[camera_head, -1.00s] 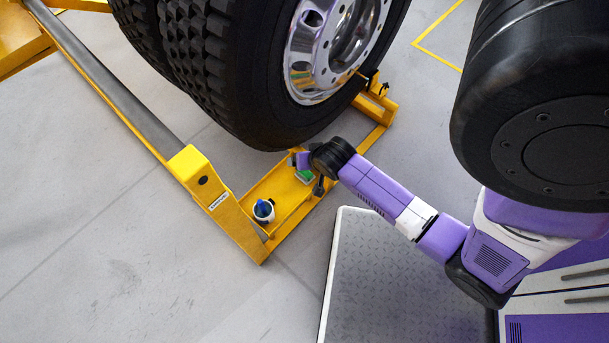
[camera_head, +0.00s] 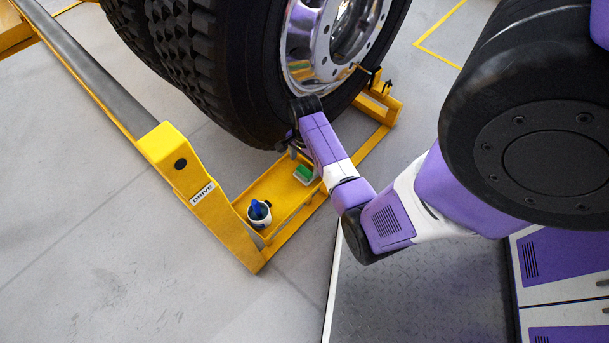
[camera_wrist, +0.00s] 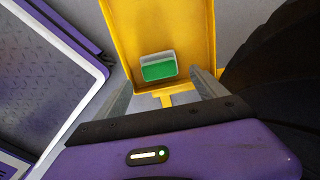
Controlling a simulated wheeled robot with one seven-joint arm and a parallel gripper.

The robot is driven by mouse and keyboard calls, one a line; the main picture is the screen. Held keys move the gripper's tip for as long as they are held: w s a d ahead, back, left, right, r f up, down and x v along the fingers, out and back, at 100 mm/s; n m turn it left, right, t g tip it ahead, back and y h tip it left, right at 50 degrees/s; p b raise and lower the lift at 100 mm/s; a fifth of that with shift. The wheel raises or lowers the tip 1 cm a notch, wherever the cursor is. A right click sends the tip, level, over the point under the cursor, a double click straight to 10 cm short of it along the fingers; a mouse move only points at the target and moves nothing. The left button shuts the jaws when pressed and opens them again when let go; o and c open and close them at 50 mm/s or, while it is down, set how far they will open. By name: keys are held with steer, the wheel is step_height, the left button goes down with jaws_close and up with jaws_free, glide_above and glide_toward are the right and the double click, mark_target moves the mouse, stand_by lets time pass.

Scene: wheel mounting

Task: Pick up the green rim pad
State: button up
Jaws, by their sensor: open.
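The green rim pad (camera_head: 304,173) lies in the yellow tray (camera_head: 271,183) of the wheel lift, near the tray's right end. In the wrist view the pad (camera_wrist: 158,71) is a green block with a pale grey-white part around it, inside the yellow tray (camera_wrist: 190,22). My gripper (camera_wrist: 162,88) is open and empty. Its two fingers point toward the pad, one on each side of it in the picture, with the pad beyond the tips. In the head view my gripper (camera_head: 287,148) is partly hidden by my wrist, beside the tire and above the tray.
A large truck tire (camera_head: 235,70) with a chrome rim (camera_head: 328,45) stands on the yellow lift (camera_head: 180,160), close to my gripper. A white cup with a blue thing in it (camera_head: 259,213) stands at the tray's left end. Open grey floor lies at the left.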

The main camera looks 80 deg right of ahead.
mark_target(305, 170)
step_height(305, 170, down, 5)
steer(key=shift+a+r+b, duration=0.1)
steer(key=shift+r+b, duration=0.1)
steer(key=shift+b, duration=0.95)
steer(key=shift+c, duration=0.4)
steer(key=c, duration=1.4)
steer(key=shift+r, duration=0.1)
step_height(305, 170, up, 20)
steer(key=p, duration=0.8)
